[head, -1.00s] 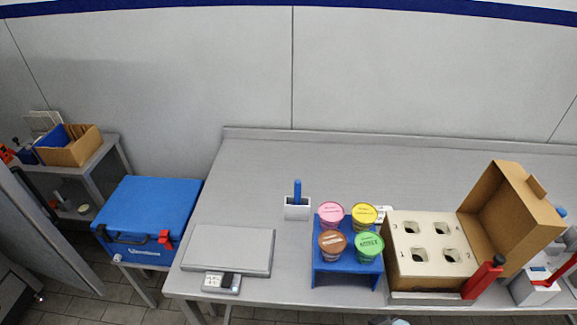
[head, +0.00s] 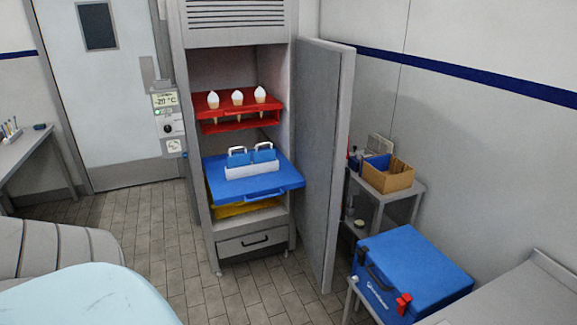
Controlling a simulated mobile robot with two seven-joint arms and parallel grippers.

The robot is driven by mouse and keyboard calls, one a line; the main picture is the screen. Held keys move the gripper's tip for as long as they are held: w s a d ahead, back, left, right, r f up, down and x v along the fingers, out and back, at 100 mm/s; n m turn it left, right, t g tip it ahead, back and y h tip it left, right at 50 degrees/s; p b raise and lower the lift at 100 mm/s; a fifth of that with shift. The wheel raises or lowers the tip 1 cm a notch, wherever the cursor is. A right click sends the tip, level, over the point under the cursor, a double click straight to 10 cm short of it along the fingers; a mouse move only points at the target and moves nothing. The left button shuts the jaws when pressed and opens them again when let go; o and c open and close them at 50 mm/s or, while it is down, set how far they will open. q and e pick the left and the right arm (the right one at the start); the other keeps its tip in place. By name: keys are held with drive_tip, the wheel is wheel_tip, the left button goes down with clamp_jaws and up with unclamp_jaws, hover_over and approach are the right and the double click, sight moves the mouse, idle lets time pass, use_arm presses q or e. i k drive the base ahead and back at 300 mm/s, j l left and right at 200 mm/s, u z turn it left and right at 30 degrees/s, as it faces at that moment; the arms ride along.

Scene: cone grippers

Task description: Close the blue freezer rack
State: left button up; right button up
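The blue freezer rack (head: 282,184) is a flat blue shelf in the open upright freezer. It is pulled out, with its front edge and blue handle (head: 264,196) past the freezer front. A white holder with two blue, white-handled items (head: 251,160) stands on it. A red rack (head: 238,104) with three white-topped cones sits above, and a yellow rack (head: 243,209) shows below. Neither gripper is in view.
The grey freezer door (head: 325,160) stands open at the right of the freezer. A blue cooler box (head: 415,265) and a shelf with a cardboard box (head: 388,175) are to its right. The tiled floor (head: 195,270) in front is clear.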

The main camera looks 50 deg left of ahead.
sight(244, 183)
drive_tip(key=u, duration=1.75)
drive_tip(key=i+j+z, duration=0.3)
drive_tip(key=i, duration=0.45)
drive_tip(key=i+j+z, duration=0.35)
drive_tip(key=i, duration=0.35)
drive_tip(key=i+j+z, duration=0.3)
drive_tip(key=i+j, duration=0.35)
